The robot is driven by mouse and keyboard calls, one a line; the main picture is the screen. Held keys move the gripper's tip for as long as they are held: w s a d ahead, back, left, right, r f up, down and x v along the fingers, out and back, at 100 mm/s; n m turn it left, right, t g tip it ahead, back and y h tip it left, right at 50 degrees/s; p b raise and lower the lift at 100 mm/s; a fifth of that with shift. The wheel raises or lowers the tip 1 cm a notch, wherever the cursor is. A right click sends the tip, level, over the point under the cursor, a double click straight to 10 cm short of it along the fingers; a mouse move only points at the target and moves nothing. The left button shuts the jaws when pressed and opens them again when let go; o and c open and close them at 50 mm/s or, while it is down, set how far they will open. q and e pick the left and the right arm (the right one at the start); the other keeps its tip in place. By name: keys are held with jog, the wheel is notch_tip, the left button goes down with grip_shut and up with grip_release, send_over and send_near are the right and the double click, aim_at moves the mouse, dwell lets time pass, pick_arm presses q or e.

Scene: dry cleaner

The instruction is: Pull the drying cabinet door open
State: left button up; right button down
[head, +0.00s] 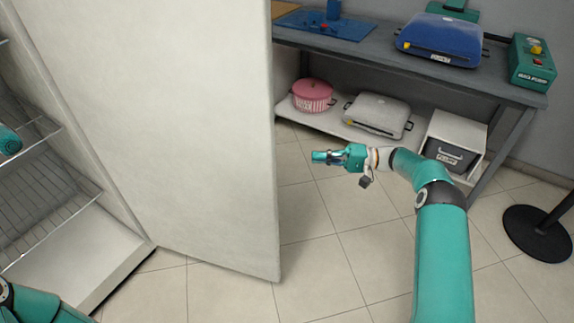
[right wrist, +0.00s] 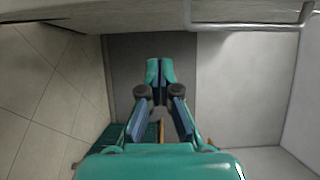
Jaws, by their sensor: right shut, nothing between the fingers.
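The drying cabinet door (head: 185,130) is a tall white panel standing swung out from the cabinet (head: 75,270), whose inside with wire shelves shows at the left. My right gripper (head: 318,157) is to the right of the door's free edge, apart from it in the picture. In the right wrist view its fingers (right wrist: 159,68) meet at the tips, shut and empty. A long grey bar handle (right wrist: 200,23) runs across the top of that view, apart from the fingers. The handle is hidden in the head view. Teal parts of my left arm show at the left; its fingers do not show.
A grey workbench (head: 380,55) at the back carries a blue case (head: 440,42) and a green control box (head: 533,62). Its lower shelf holds a pink pot (head: 313,96) and a white case (head: 378,115). A black round stand base (head: 535,235) is at right. Tiled floor is clear beside the door.

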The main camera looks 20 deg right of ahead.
pick_arm(q)
jog(key=shift+r+p, duration=1.15)
jog(key=shift+r, duration=0.05)
pick_arm(e)
jog(key=a, duration=1)
jog(key=shift+a, duration=0.25)
jog(key=shift+w, duration=0.15)
pick_arm(q)
jog(key=shift+d, duration=0.1)
pick_arm(e)
jog(key=shift+a, duration=0.1)
